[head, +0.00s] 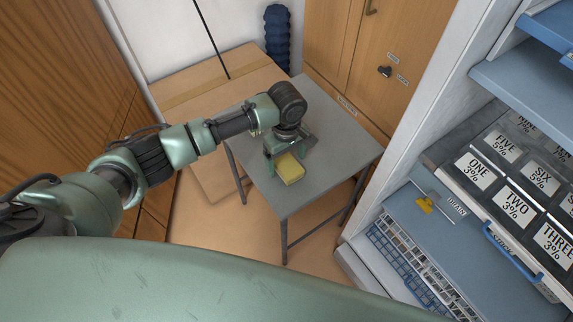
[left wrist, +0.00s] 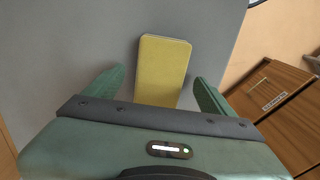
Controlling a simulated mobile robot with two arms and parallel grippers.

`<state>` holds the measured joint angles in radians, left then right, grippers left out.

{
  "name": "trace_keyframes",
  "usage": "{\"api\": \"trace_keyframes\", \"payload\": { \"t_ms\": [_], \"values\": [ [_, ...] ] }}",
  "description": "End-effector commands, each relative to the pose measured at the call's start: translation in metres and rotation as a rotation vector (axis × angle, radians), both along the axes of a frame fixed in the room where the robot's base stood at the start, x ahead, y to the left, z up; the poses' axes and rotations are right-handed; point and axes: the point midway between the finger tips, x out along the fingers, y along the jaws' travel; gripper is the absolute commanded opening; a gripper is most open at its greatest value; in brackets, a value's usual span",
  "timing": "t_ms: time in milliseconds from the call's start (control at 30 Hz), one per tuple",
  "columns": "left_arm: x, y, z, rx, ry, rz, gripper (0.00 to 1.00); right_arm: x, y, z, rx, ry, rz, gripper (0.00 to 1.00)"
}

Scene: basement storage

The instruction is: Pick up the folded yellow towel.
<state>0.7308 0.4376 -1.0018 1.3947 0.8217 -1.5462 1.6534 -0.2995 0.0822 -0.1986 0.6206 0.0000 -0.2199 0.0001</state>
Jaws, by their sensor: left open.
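The folded yellow towel (head: 289,169) lies flat on a small grey table (head: 325,170). In the left wrist view the towel (left wrist: 163,70) sits between the two finger lines, its near end hidden by my gripper body. My left gripper (head: 283,160) is above the towel, pointing down, with its fingers spread. In the left wrist view the left gripper (left wrist: 160,92) has one green finger on each side of the towel, and a gap shows beside it. I cannot tell how high the fingertips are above the table. My right gripper is not in view.
A cardboard box (head: 215,83) stands behind the table at left. A wooden cabinet (head: 345,50) is at the back. The table's front and right parts are bare.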

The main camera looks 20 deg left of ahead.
Motion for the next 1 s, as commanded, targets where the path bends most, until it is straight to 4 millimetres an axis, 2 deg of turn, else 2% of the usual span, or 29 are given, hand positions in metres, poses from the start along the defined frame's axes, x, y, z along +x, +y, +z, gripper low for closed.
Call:
{"api": "trace_keyframes", "payload": {
  "t_ms": [133, 367, 467, 600, 633, 1000],
  "values": [
    [0.0, 0.0, -0.016, 0.001, 0.001, 0.0, 0.85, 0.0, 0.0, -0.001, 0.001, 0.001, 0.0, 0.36],
    [0.0, 0.0, -0.018, -0.001, -0.002, -0.001, 0.85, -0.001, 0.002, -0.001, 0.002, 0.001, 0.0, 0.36],
    [0.0, 0.0, -0.017, -0.001, -0.001, -0.001, 0.62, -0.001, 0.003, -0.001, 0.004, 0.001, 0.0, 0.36],
    [0.0, 0.0, -0.017, -0.001, -0.001, -0.001, 0.23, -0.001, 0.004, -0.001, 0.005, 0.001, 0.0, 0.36],
    [0.0, 0.0, -0.017, -0.001, -0.001, -0.001, 0.19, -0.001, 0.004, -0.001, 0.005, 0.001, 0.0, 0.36],
    [0.0, 0.0, -0.011, -0.001, -0.002, -0.002, 0.18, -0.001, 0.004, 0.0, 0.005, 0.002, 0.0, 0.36]
  ]
}}
